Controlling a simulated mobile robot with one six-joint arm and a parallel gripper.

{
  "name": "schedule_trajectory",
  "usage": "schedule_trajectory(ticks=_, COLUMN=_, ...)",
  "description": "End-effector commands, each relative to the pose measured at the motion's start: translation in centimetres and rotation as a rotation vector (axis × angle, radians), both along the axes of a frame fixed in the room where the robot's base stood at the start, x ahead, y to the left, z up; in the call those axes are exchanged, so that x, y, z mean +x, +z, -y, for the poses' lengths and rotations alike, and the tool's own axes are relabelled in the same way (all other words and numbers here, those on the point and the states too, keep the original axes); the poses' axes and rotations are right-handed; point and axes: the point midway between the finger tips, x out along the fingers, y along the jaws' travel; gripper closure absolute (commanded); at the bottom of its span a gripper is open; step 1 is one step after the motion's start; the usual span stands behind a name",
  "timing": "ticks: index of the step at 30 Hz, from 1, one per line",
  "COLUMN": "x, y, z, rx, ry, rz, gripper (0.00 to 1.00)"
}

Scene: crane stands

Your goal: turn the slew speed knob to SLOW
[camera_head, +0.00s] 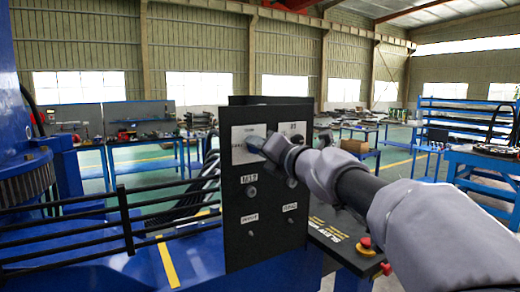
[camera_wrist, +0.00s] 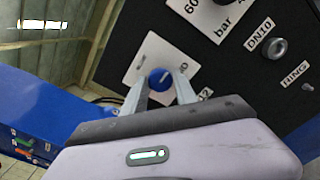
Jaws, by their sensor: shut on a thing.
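The blue knob (camera_wrist: 160,78) sits on a white plate (camera_wrist: 137,72) on the dark panel. A short pale mark shows on the knob, but I cannot read the plate's lettering there. My gripper (camera_wrist: 160,88) has one finger on each side of the knob and is shut on it. In the head view, my gripper (camera_head: 264,145) reaches in from the right to the upper left white plate (camera_head: 240,134) of the black panel (camera_head: 238,228). The gripper hides most of the knob there, and which position it points to cannot be told.
Beside the knob's plate is another white plate (camera_wrist: 214,14) reading "60 bar". Sockets (camera_wrist: 274,48) and small labels sit nearby. A sloped console (camera_head: 338,236) with a red button (camera_head: 366,242) stands below my arm. Black railings (camera_head: 125,220) are at the left.

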Motion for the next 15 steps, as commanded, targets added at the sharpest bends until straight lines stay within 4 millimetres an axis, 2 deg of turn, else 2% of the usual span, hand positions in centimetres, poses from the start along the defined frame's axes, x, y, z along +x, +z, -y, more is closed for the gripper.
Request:
schedule_trajectory(ticks=7, x=0.00, y=-0.03, z=-0.02, rx=0.000, ry=0.001, rz=-0.001, gripper=1.00)
schedule_trajectory(ticks=8, x=0.00, y=-0.03, z=-0.02, rx=0.000, ry=0.001, rz=-0.001, gripper=0.62)
schedule_trajectory(ticks=9, x=0.00, y=-0.04, z=-0.02, rx=0.000, ry=0.001, rz=-0.001, gripper=0.54)
schedule_trajectory(ticks=11, x=0.00, y=-0.04, z=-0.01, rx=0.000, ry=0.001, rz=-0.001, gripper=0.45)
schedule_trajectory(ticks=15, x=0.00, y=-0.04, z=-0.01, rx=0.001, ry=0.000, rz=-0.001, gripper=0.45)
